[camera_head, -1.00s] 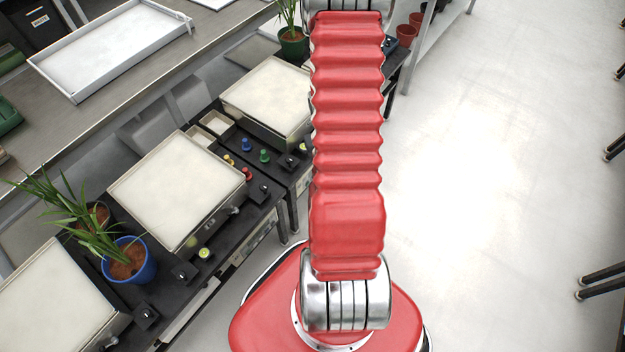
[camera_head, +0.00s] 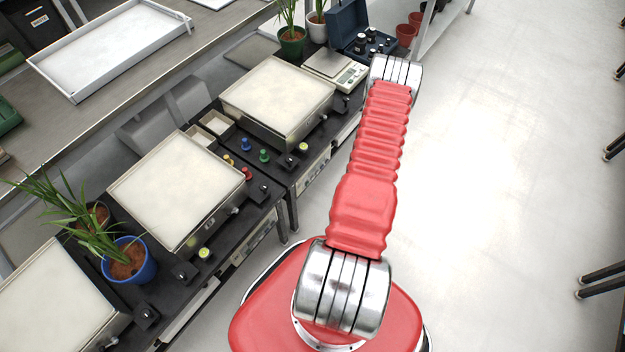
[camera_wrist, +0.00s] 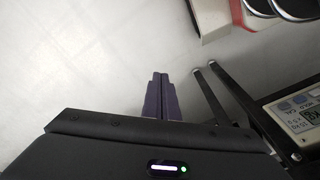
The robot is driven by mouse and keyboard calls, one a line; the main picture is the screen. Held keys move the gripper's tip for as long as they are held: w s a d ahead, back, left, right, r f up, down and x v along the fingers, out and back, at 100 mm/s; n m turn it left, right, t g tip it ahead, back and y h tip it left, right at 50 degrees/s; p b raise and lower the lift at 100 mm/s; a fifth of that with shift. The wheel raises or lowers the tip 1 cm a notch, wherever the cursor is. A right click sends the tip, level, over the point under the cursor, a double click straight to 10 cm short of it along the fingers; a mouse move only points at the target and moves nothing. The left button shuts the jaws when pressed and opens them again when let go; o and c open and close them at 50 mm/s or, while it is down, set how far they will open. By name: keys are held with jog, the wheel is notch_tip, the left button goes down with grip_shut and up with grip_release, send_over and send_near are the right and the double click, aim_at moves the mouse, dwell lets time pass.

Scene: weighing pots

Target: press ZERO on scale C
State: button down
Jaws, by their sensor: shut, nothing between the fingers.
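Several large flat scales with pale square pans stand along the dark benches in the head view: an upper one (camera_head: 278,95), a middle one (camera_head: 178,185) and one at lower left (camera_head: 50,300). Their letters are too small to read, so I cannot tell which is C. Pale control panels hang at the bench fronts, one below the upper scale (camera_head: 313,172). In the wrist view, a control panel (camera_wrist: 290,108) with small buttons is at the right, cut off by the edge. My gripper (camera_wrist: 160,76) is shut and empty over the floor, left of that panel and apart from it.
Dark table legs (camera_wrist: 212,95) stand between my gripper and the panel. A small scale (camera_head: 336,70), an open blue case (camera_head: 350,28) and potted plants are at the back. A blue pot (camera_head: 130,262) stands between two scales.

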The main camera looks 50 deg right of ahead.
aim_at(313, 178)
notch_tip(313, 178, down, 9)
jog(key=w+t+h, duration=0.2)
jog(key=t, duration=0.2)
jog(key=w+d+r+n+t+h, duration=0.2)
jog(key=w+d+r+t, duration=0.2)
jog(key=w, duration=0.3)
jog(key=shift+w+r, duration=0.15)
jog(key=shift+r, duration=0.3)
jog(key=shift+w+d, duration=0.1)
jog(key=w, duration=0.8)
jog(key=shift+w+a, duration=0.3)
jog(key=shift+a, duration=0.1)
dwell(1.2)
jog(key=shift+w, duration=0.4)
